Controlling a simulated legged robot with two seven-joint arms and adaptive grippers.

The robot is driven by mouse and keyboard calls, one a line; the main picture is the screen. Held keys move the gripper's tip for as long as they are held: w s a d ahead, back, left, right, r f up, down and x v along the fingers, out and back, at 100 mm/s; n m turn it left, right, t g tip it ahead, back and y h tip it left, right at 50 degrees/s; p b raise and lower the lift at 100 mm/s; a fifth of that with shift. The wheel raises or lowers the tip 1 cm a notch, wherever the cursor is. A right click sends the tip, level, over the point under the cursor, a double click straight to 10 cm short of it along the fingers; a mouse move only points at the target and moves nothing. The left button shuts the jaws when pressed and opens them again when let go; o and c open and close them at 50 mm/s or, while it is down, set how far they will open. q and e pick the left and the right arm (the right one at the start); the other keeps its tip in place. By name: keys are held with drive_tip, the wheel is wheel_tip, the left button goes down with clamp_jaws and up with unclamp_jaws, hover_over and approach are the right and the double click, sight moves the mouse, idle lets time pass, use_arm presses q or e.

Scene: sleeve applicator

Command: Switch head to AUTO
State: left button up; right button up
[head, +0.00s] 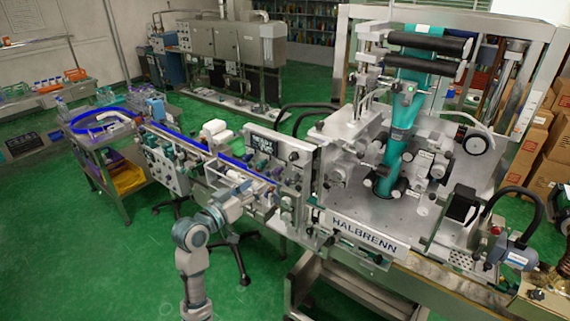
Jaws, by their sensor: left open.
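The sleeve applicator (350,228), a grey metal machine lettered HALBRENN, fills the right half of the head view. A teal sleeve web (403,125) runs down through its head. My left gripper (266,198) is open beside the conveyor, below and left of the display panel. Its fingertips are small, and contact with anything cannot be told. My right gripper is out of view.
A conveyor with a blue rail (190,143) runs left from the machine to a blue-rimmed round table (98,122). A wheeled stool base (240,262) stands below my left arm. Cardboard boxes (545,150) stack at the right. Green floor (90,245) is clear at lower left.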

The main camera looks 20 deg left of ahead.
use_arm(q)
drive_tip(key=p, duration=0.1)
approach(291, 159)
drive_tip(key=p+x, duration=0.2)
drive_tip(key=x, duration=0.6)
drive_tip(key=shift+d+r, duration=0.15)
drive_tip(key=shift+w+p, duration=0.3)
drive_tip(key=shift+w, duration=0.1)
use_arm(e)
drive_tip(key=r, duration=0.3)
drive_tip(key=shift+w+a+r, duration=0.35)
use_arm(q)
drive_tip(key=c, duration=0.8)
clamp_jaws()
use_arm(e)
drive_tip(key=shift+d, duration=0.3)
